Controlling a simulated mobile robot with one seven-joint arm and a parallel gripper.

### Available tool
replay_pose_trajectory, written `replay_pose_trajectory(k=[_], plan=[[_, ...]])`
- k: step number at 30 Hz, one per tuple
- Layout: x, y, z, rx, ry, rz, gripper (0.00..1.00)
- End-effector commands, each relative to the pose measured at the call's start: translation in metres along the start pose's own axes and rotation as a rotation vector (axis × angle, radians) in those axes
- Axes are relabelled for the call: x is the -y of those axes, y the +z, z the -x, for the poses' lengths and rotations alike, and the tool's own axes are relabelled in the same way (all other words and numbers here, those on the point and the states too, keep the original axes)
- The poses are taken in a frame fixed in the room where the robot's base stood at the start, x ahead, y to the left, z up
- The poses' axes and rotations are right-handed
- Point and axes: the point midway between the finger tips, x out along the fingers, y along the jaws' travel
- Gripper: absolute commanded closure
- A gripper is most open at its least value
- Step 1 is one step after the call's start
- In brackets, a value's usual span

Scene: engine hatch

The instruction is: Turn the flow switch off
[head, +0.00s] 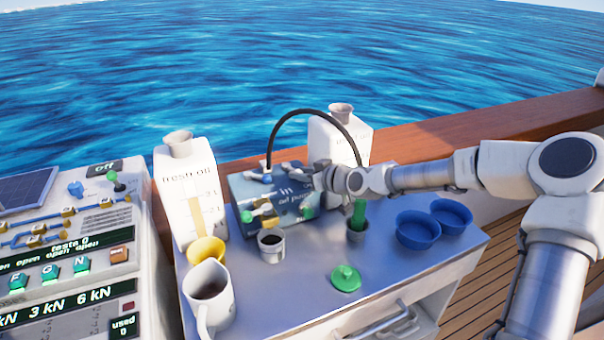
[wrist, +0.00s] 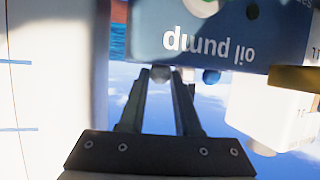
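The blue-grey oil pump box (head: 250,190) stands at the back of the metal bench, with "in" and "oil pump" lettering, small levers on top and green and yellow knobs on its front. I cannot tell which control is the flow switch. My gripper (head: 322,175) is at the box's right end. In the wrist view the box (wrist: 220,45) appears upside down above the fingers. My gripper there (wrist: 161,78) has a clear gap between its fingers. A small grey round part (wrist: 161,73) shows at the tips; contact with it cannot be told.
A black hose arches over the box. Yellow cup (head: 207,252), white mug (head: 208,300), blue bowls (head: 417,230) and green lid (head: 345,278) sit on the bench. A control console (head: 75,250) with an "off" display is at left.

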Motion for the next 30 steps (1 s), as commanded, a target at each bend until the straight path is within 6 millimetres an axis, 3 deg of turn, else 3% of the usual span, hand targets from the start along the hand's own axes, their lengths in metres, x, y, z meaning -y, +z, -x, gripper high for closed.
replay_pose_trajectory(k=[2, 13, 30], plan=[[0.000, 0.000, 0.000, 0.000, 0.000, 0.000, 1.00], [0.005, 0.003, -0.003, 0.007, 0.020, -0.007, 1.00], [0.020, 0.007, -0.005, 0.014, 0.206, -0.084, 1.00]])
